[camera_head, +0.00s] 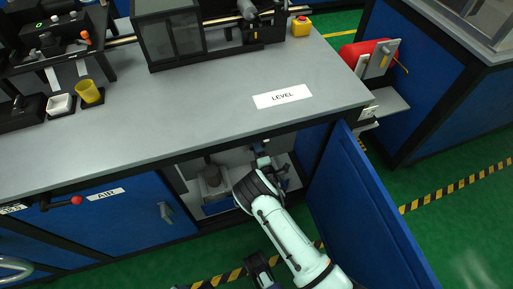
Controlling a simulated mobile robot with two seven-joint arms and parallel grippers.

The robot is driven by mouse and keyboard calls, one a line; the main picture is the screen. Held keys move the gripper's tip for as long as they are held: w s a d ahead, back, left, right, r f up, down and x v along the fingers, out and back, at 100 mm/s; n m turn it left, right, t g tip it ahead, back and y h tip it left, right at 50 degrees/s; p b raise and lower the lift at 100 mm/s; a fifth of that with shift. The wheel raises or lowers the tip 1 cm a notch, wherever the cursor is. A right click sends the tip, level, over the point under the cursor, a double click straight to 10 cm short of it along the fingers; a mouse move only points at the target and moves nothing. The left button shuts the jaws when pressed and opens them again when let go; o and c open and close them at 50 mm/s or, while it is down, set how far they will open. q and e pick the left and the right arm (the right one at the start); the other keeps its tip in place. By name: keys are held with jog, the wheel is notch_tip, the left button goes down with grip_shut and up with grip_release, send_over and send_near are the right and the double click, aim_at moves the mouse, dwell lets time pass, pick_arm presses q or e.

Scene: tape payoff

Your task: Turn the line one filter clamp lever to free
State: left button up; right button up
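My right arm reaches into an open cabinet (210,208) under the grey counter. Its gripper (262,160) is at the back of the opening, small, dark and partly covered by my own wrist; I cannot tell whether its fingers are open or shut. A grey cylindrical unit (211,176), perhaps the filter, stands inside the cabinet to the left of the gripper. I cannot make out the clamp lever or whether the gripper touches anything. A dark part of my own body shows at the bottom edge; I cannot identify a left gripper.
The open blue door (362,215) stands right of my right arm, close to it. The counter edge overhangs the opening. A "LEVEL" label (282,96) lies on the clear counter top.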

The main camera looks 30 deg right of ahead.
pick_arm(q)
jog(key=shift+g+h, duration=0.4)
jog(key=shift+g, duration=0.1)
jog(key=s+r+p, duration=0.1)
jog(key=s+d+r+p, duration=0.2)
jog(key=r, duration=0.1)
jog(key=shift+s+d, duration=0.15)
jog(key=shift+d, duration=0.1)
pick_arm(e)
jog(key=v, duration=1.3)
jog(key=shift+s, duration=0.2)
